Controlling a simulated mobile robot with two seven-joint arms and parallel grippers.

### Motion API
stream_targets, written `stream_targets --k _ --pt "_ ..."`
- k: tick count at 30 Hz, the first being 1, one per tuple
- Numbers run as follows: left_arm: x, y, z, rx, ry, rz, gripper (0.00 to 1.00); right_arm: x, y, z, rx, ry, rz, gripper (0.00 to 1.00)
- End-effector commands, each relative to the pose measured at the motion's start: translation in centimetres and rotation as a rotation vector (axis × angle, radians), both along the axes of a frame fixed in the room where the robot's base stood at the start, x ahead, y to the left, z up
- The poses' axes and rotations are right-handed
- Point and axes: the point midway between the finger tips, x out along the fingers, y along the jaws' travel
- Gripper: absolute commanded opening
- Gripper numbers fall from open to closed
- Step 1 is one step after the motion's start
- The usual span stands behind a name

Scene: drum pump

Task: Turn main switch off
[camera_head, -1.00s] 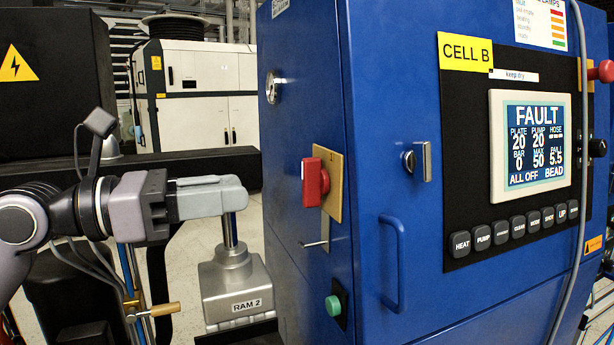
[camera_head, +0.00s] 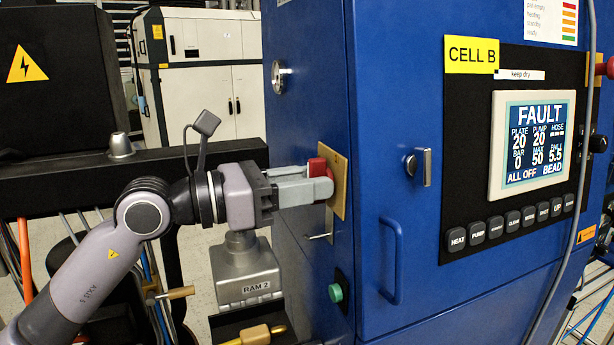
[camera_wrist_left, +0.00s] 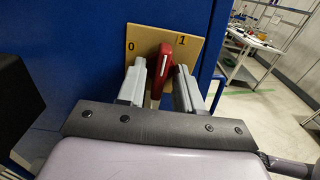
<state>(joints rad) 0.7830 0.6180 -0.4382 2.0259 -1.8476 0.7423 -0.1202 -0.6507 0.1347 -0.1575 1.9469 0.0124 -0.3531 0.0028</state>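The main switch is a red handle (camera_head: 317,166) on a tan plate (camera_head: 339,178) on the side of the blue cabinet. In the left wrist view the plate (camera_wrist_left: 143,45) carries a "0" at left and a "1" at right. The red handle (camera_wrist_left: 164,70) there leans slightly toward the "1". My left gripper (camera_head: 322,183) is at the handle, its grey fingers hiding the handle's lower part in the head view. In the left wrist view its fingers (camera_wrist_left: 160,88) stand apart on either side of the handle, with gaps visible. My right gripper is not in view.
Below the plate, a thin metal lever (camera_head: 319,237) and a green button (camera_head: 336,292) stick out from the cabinet. The grey "RAM 2" block (camera_head: 246,275) is under my left gripper. A blue door handle (camera_head: 391,262) and the "FAULT" panel (camera_head: 532,145) are on the cabinet's front.

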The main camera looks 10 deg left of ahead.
Motion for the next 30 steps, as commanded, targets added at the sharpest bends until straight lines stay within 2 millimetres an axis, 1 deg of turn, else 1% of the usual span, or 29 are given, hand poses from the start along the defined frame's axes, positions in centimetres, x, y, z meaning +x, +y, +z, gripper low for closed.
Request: stream_targets --k 5,6,9,16,30 --pt "0.0 0.0 0.0 0.0 0.0 0.0 0.35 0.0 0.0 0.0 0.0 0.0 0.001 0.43" --pt "0.0 0.0 0.0 0.0 0.0 0.0 0.29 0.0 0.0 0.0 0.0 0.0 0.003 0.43" --pt "0.0 0.0 0.0 0.0 0.0 0.0 0.0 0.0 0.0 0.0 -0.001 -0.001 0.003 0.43" --pt "0.0 0.0 0.1 -0.008 0.012 0.0 0.0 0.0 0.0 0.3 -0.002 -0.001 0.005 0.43" --pt "0.0 0.0 0.2 -0.125 0.187 0.0 0.0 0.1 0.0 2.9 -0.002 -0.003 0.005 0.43"
